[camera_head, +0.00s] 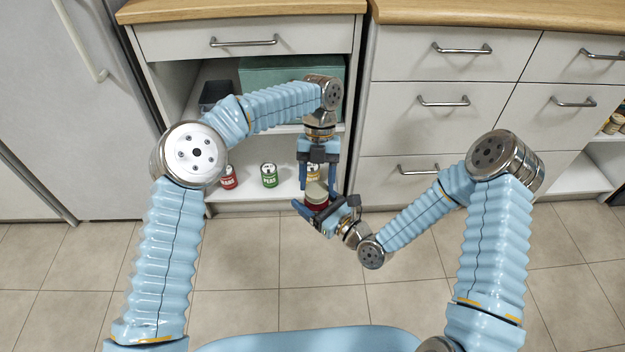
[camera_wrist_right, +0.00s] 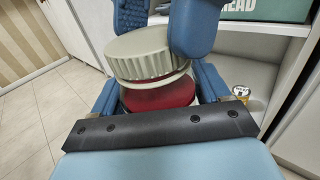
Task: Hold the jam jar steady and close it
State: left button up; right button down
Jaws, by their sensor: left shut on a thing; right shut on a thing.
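The jam jar (camera_wrist_right: 160,97) is dark red and sits between the fingers of my right gripper (camera_head: 315,208), which is shut on it. In the head view the jar (camera_head: 316,202) is small and partly covered by both grippers. The cream ribbed lid (camera_wrist_right: 147,55) is at the top of the jar and looks slightly tilted in the right wrist view. My left gripper (camera_head: 318,182) points down from above and is shut on the lid, with a blue finger on either side. I cannot tell whether the lid is seated on the jar's rim.
Both grippers are in front of an open cabinet. Its low shelf (camera_head: 248,194) holds a red can (camera_head: 228,177), a green can (camera_head: 269,175) and a yellow can (camera_head: 313,173). A green box (camera_head: 275,73) and dark tray (camera_head: 217,93) are above. Drawers stand to the right; the tiled floor is clear.

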pick_arm(q)
jog(key=m, duration=0.1)
jog(key=m+y, duration=0.1)
jog(key=m, duration=0.1)
jog(key=shift+s+d+t, duration=0.1)
jog(key=shift+d+t, duration=0.2)
jog(key=m, duration=0.1)
jog(key=m+y, duration=0.1)
jog(key=m, duration=0.2)
jog(key=shift+s+d+f+m+t+y, duration=0.15)
jog(key=shift+s+m+t+y, duration=0.15)
jog(key=shift+m+t, duration=0.1)
jog(key=shift+m, duration=0.5)
jog(key=shift+w+t, duration=0.1)
jog(key=shift+t, duration=0.2)
jog(key=o, duration=1)
jog(key=shift+r, duration=0.2)
